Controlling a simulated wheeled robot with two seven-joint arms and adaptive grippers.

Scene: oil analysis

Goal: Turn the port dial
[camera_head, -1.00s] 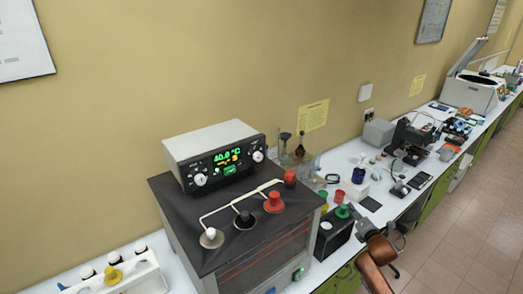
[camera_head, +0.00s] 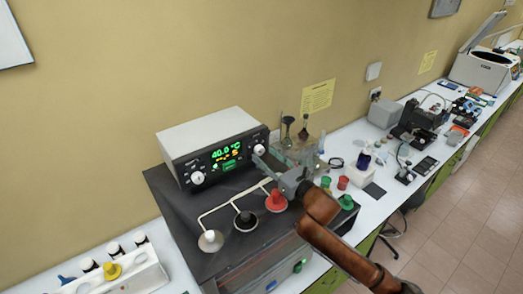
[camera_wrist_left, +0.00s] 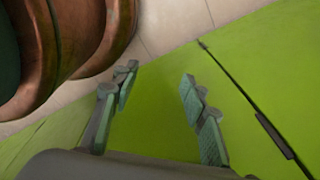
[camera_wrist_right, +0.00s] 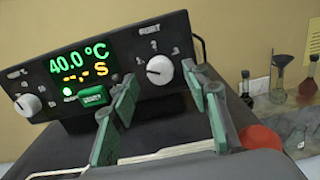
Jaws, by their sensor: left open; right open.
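The port dial (camera_head: 258,150) is the white right-hand knob on the front of the grey control box (camera_head: 207,138), whose display reads 40.0 °C. In the right wrist view the dial (camera_wrist_right: 159,69) sits under a label that looks like "PORT", with its marker pointing left. My right gripper (camera_head: 280,170) is open and empty in front of the box. Its fingers (camera_wrist_right: 160,80) appear on either side of the dial; I cannot tell whether they touch it. My left gripper (camera_wrist_left: 160,74) is open and empty in front of green cabinet doors.
The box stands on a dark bath unit with white, black and red (camera_head: 276,200) stoppers in its top. Another white knob (camera_head: 197,178) is on the left of the panel. Flasks (camera_head: 302,133) stand to the right. A white rack (camera_head: 130,275) is at lower left.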

